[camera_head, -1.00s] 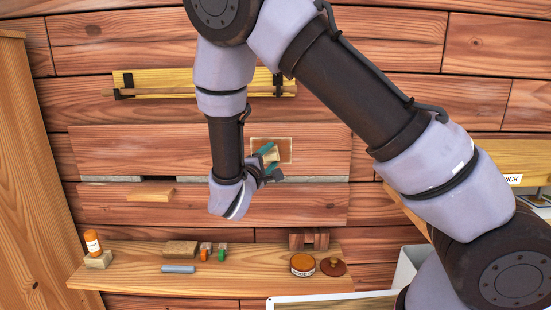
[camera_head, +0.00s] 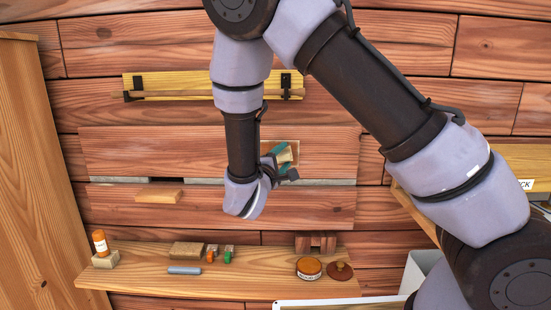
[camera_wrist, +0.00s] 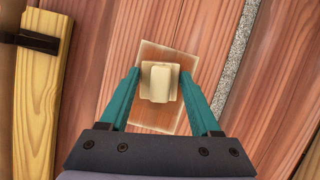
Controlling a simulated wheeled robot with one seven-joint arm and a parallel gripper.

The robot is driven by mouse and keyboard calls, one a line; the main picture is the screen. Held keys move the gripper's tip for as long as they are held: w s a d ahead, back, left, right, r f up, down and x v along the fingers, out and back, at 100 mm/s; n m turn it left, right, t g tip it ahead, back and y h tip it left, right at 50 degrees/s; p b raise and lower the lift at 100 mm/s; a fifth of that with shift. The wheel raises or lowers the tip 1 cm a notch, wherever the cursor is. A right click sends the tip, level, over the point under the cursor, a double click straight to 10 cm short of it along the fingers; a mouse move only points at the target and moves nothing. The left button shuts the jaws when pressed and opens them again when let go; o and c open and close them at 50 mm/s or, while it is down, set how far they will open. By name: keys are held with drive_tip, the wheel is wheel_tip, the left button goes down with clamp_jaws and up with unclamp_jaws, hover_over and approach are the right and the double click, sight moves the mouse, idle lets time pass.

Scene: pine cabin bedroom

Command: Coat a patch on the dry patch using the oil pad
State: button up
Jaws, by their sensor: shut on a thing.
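My gripper (camera_head: 281,156) is at the wall panel, its teal fingers shut on the oil pad (camera_wrist: 160,82). The pad is a small cream block with a raised grip; it also shows in the head view (camera_head: 285,154). The dry patch (camera_wrist: 158,116) is a rectangle with a pale border and a reddish-brown middle. It shows partly behind my gripper in the head view (camera_head: 295,147). The pad lies over the upper middle of the patch in the wrist view and hides that part. I cannot tell whether it touches the surface.
A yellow rail board (camera_head: 200,82) with black brackets is above the panel. A wooden block (camera_head: 158,197) juts out lower left. The shelf (camera_head: 145,278) below bears an orange bottle (camera_head: 100,243), a brown block (camera_head: 187,250), a round tin (camera_head: 309,269) and a lid (camera_head: 339,271).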

drive_tip(key=shift+d, duration=0.25)
drive_tip(key=shift+w+a, duration=0.2)
drive_tip(key=shift+a, duration=1.85)
drive_tip(key=shift+s, duration=0.1)
drive_tip(key=shift+s, duration=2.9)
drive_tip(key=shift+s+a, duration=0.1)
drive_tip(key=s, duration=0.2)
drive_tip(key=shift+s, duration=0.4)
